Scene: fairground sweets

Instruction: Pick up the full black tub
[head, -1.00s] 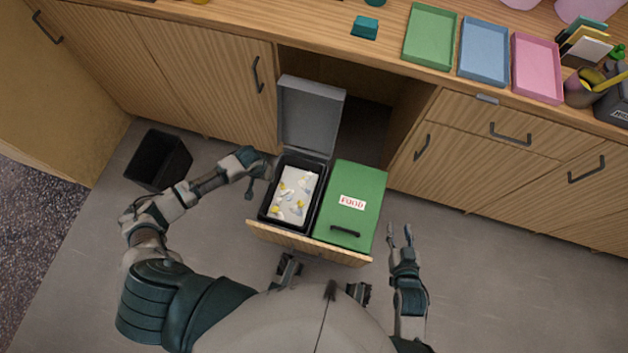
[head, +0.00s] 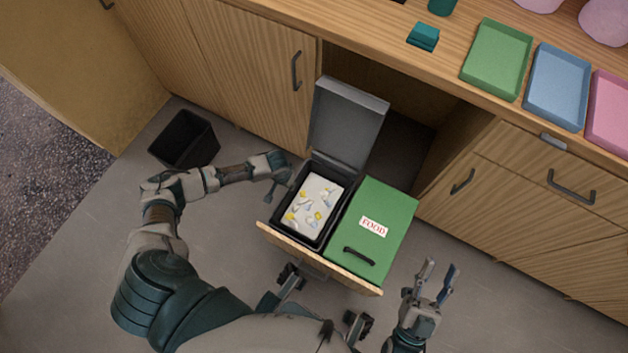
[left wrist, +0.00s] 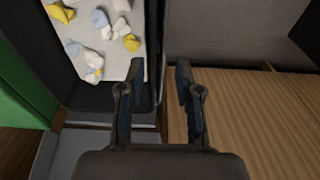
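The full black tub (head: 336,224) sits in the left half of the pulled-out drawer, holding white, yellow and blue scraps (head: 315,203) on a pale liner. In the left wrist view the tub (left wrist: 108,98) fills the upper left. My left gripper (head: 282,178) is open beside the tub's left rim in the head view. In the left wrist view the tub's wall lies between the fingers of that gripper (left wrist: 160,72); I cannot tell whether they touch it. My right gripper (head: 440,270) is open and empty, right of the drawer.
A green lidded bin (head: 395,210) marked FOOD stands beside the tub. A grey lid (head: 346,120) stands raised behind the tub. An empty black bin (head: 184,140) is on the floor at left. Trays, such as a green one (head: 497,60), line the counter (head: 385,60).

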